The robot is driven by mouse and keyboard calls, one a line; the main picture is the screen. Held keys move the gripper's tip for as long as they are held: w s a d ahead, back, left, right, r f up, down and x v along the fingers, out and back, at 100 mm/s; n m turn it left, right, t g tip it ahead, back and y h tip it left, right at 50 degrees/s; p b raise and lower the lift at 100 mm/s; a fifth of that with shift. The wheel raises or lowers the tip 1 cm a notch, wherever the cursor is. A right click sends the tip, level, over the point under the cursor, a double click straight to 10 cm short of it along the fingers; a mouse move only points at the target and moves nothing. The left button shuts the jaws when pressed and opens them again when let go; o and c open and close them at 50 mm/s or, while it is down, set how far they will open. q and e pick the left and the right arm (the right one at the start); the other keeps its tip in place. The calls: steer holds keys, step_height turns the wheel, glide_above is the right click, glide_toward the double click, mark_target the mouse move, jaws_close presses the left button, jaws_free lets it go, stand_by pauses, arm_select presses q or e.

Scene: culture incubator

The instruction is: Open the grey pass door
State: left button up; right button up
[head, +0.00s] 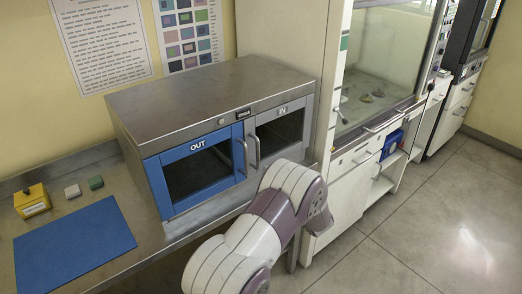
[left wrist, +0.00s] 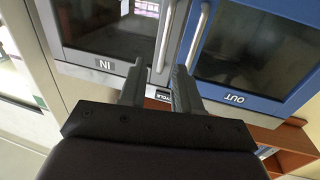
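The grey pass door (head: 282,128), marked IN, is the right-hand door of a steel pass box (head: 215,95) and looks shut. Its upright bar handle (head: 254,152) is beside the blue OUT door's handle (head: 241,157). The left wrist view is upside down: the grey door (left wrist: 105,70) is on the left and its handle (left wrist: 166,38) near the middle. My left gripper (left wrist: 158,68) is open, its fingers apart on either side of the lower end of the grey handle in the picture; I cannot tell whether they touch it. The head view hides this gripper. My right gripper is in neither view.
The blue OUT door (head: 198,172) is shut. A blue mat (head: 72,245), a yellow box (head: 32,201) and two small blocks lie on the steel bench at left. A fume hood (head: 380,70) stands right of the pass box. Open floor lies at lower right.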

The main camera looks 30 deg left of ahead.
mark_target(258, 153)
arm_select(q)
steer(key=x, duration=0.2)
steer(key=p+x, duration=0.1)
steer(key=x, duration=0.1)
steer(key=s+x, duration=0.1)
steer(key=x, duration=0.1)
steer(key=shift+w+a+r+p, duration=0.3)
steer(key=shift+a+r, duration=0.1)
steer(key=shift+a, duration=0.25)
steer(key=x, duration=0.3)
steer(key=shift+w+a+f, duration=0.1)
steer(key=shift+w+f, duration=0.1)
steer(key=shift+w, duration=0.15)
steer(key=shift+s, duration=0.15)
jaws_close()
